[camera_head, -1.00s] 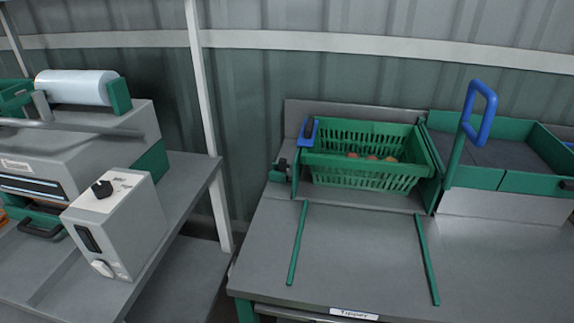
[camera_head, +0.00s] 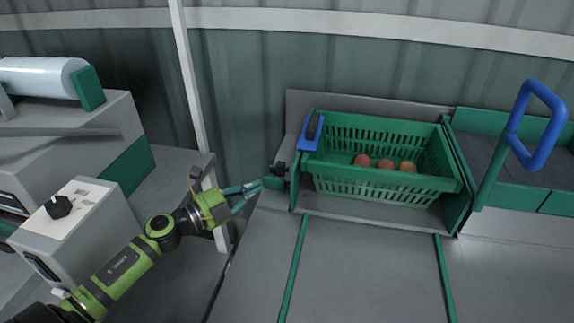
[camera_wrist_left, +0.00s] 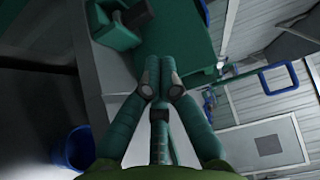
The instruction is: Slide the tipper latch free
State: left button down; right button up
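The tipper holds a green slatted crate (camera_head: 385,190) with a few tomatoes (camera_head: 385,164) in it. A blue handle (camera_head: 311,132) stands at its left corner. The latch (camera_head: 278,174), a small green block with a dark knob, is at the tipper's left side. My left gripper (camera_head: 261,185) has teal fingers and points right, with its tips just left of the latch; contact cannot be told. In the left wrist view the fingertips (camera_wrist_left: 162,80) lie close together, with no held object visible. A green block with a dark knob (camera_wrist_left: 132,14), probably the latch, lies ahead. My right gripper is out of view.
A grey machine box with a black knob (camera_head: 58,206) stands at the left, near my left arm. A white post (camera_head: 188,85) rises behind the gripper. The tipper table (camera_head: 365,265) is bare in front. A blue loop handle (camera_head: 538,125) stands at the right.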

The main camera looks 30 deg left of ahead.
aim_at(286, 172)
pick_arm(q)
jog(key=shift+d+r, duration=0.1)
jog(key=shift+d, duration=0.05)
jog(key=x, duration=0.8)
jog(key=shift+w, duration=0.2)
jog(key=shift+w+d, duration=0.25)
jog(key=shift+w, duration=0.25)
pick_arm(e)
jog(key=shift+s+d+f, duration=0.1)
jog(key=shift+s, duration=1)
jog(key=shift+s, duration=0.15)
